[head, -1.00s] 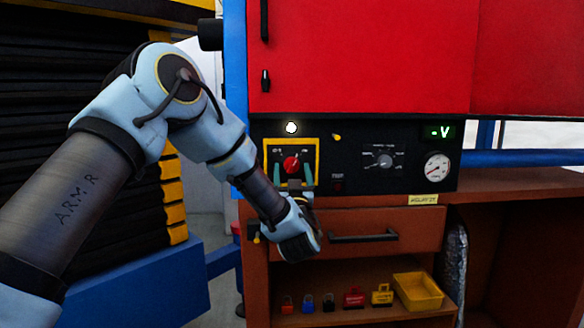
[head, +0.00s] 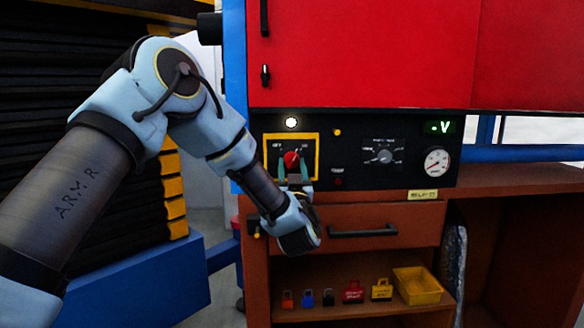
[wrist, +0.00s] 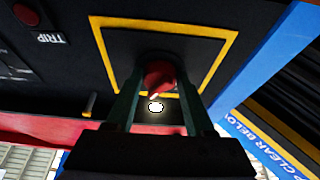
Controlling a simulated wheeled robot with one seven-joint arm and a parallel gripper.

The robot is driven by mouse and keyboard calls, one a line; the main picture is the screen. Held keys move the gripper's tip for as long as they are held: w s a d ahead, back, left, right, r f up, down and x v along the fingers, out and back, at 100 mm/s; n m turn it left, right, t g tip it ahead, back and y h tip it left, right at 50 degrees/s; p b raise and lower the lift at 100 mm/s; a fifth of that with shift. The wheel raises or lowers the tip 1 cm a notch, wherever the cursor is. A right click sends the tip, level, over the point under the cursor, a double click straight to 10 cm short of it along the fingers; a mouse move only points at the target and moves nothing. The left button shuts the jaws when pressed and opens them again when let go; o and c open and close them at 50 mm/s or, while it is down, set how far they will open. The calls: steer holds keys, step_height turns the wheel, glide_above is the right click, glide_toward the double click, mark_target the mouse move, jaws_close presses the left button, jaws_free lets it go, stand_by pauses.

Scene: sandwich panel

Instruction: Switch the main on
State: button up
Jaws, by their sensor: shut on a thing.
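The main switch is a red knob (head: 291,159) on a dark plate with a yellow border (head: 317,150), low on the left of the black control panel. The plate has small labels left and right of the knob. The knob shows red in the wrist view (wrist: 158,76), where the picture is upside down. My gripper (head: 292,166) reaches up to the knob from below. Its two green fingers stand on either side of the knob and are shut on it, as the wrist view also shows (wrist: 160,84). I cannot read exactly where the knob points.
A white lamp (head: 291,123) above the plate is lit. Right of it are an amber lamp (head: 337,132), a TRIP button (head: 338,181), a selector (head: 384,157), a gauge (head: 437,163) and a display (head: 440,127) showing "- V". A drawer handle (head: 362,231) and coloured padlocks (head: 353,291) lie below.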

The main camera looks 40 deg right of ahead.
steer(key=shift+f+m+g+h+b, duration=0.15)
steer(key=shift+m+g+h+b, duration=0.3)
steer(key=shift+m+b, duration=0.4)
jaws_close()
steer(key=shift+w+a+m+g+h+b, duration=0.1)
steer(key=shift+m+g+h+b, duration=0.6)
steer(key=shift+m, duration=0.85)
steer(key=shift+r, duration=0.2)
steer(key=o, duration=1.3)
jaws_free()
steer(key=b+v, duration=0.4)
steer(key=v, duration=0.7)
steer(key=shift+b, duration=0.35)
